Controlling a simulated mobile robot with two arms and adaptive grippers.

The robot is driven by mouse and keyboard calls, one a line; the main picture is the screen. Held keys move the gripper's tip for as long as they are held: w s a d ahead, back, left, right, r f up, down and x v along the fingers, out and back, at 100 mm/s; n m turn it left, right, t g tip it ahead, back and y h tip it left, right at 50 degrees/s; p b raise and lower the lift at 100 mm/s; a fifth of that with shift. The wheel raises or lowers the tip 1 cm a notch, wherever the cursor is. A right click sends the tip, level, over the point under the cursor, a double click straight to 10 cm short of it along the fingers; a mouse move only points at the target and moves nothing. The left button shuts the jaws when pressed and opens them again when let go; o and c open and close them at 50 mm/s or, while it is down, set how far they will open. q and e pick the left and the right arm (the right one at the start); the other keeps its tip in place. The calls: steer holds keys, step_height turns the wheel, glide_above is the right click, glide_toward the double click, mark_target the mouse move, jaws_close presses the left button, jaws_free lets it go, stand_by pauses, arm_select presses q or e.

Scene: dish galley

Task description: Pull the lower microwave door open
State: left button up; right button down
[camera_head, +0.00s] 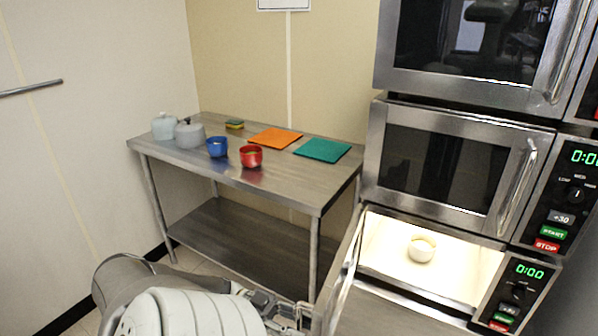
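Three steel microwaves are stacked on the right. The lower microwave (480,292) has its door (344,275) standing open, swung out to the left and seen nearly edge-on. Its lit interior shows, with a small white cup or bowl (421,249) inside. My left gripper (297,314) is at the bottom centre, just left of the open door. Its fingertips are small and partly cut off by the lower edge, so I cannot tell whether they touch the door or how far apart they are. My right gripper is out of view.
The middle microwave (440,165) and the top microwave (470,45) are shut. A steel table (225,175) on the left holds pots, a blue cup (217,147), a red cup (251,156), a sponge (234,124), an orange mat (275,138) and a green mat (322,150).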

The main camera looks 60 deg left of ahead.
arm_select(q)
steer(key=v, duration=1.2)
stand_by(0.8)
